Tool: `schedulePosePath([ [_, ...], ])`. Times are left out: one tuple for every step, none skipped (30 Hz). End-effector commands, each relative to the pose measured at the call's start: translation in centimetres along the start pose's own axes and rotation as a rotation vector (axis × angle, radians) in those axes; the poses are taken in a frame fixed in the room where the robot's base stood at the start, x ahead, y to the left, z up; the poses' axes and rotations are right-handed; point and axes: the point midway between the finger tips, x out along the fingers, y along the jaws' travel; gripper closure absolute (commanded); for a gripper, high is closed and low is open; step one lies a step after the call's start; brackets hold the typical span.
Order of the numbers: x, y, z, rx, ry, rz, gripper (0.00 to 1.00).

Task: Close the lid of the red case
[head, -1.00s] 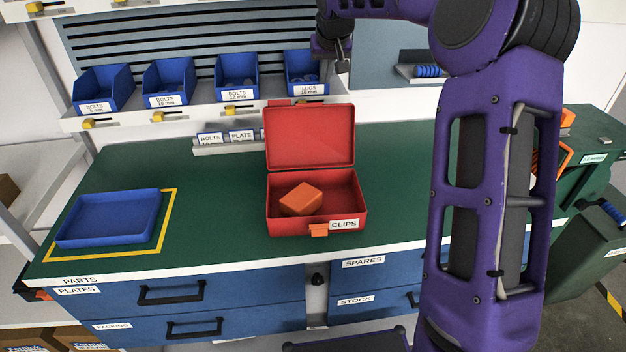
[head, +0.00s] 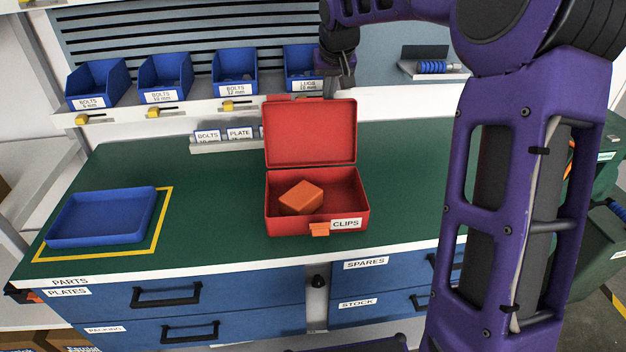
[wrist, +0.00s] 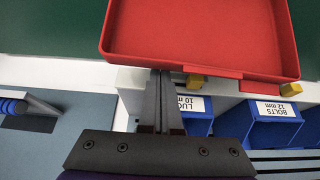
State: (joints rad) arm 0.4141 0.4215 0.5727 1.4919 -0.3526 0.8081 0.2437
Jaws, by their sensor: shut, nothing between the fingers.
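The red case (head: 318,228) stands on the green bench top with its lid (head: 310,135) raised and leaning slightly back. An orange block (head: 301,198) lies inside the base. My gripper (head: 336,94) is shut and empty, pointing down at the right part of the lid's top edge. In the wrist view the lid (wrist: 200,30) fills the upper part, and the shut fingertips (wrist: 160,73) are at its rim. I cannot tell whether they touch it.
Blue bolt bins (head: 235,74) stand on a shelf behind the case, close to my gripper. A blue tray (head: 102,238) lies at the left inside a yellow outline. The bench between tray and case is clear.

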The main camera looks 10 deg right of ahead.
Motion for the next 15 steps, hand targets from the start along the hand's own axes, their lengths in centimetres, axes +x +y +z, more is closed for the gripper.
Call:
schedulePosePath([
  [0.0, 0.0, 0.3, -0.001, 0.0, 0.001, 1.0],
  [-0.1, 0.0, 0.5, -0.001, 0.0, 0.001, 1.0],
  [-0.2, 0.0, 0.6, -0.001, 0.001, 0.001, 1.0],
  [-0.3, -0.1, 0.7, 0.0, 0.001, 0.001, 1.0],
  [-0.4, -0.1, 0.8, 0.0, 0.001, 0.0, 1.0],
  [-0.5, -0.1, 1.0, 0.0, 0.001, 0.0, 1.0],
  [-0.6, -0.1, 1.2, 0.0, 0.0, 0.0, 1.0],
  [-0.6, -0.1, 1.3, 0.0, 0.0, 0.0, 1.0],
  [-0.8, -0.1, 1.5, 0.0, 0.0, 0.0, 1.0],
  [-0.8, -0.1, 1.6, -0.001, 0.0, 0.001, 1.0],
  [-0.9, -0.1, 1.7, -0.001, 0.0, 0.001, 1.0],
  [-1.0, -0.1, 1.9, 0.0, -0.001, 0.001, 1.0],
  [-1.0, -0.1, 2.1, 0.0, -0.002, 0.0, 1.0],
  [-1.1, -0.1, 2.2, 0.0, -0.002, 0.0, 1.0],
  [-1.1, -0.1, 2.3, 0.0, -0.002, 0.0, 1.0],
])
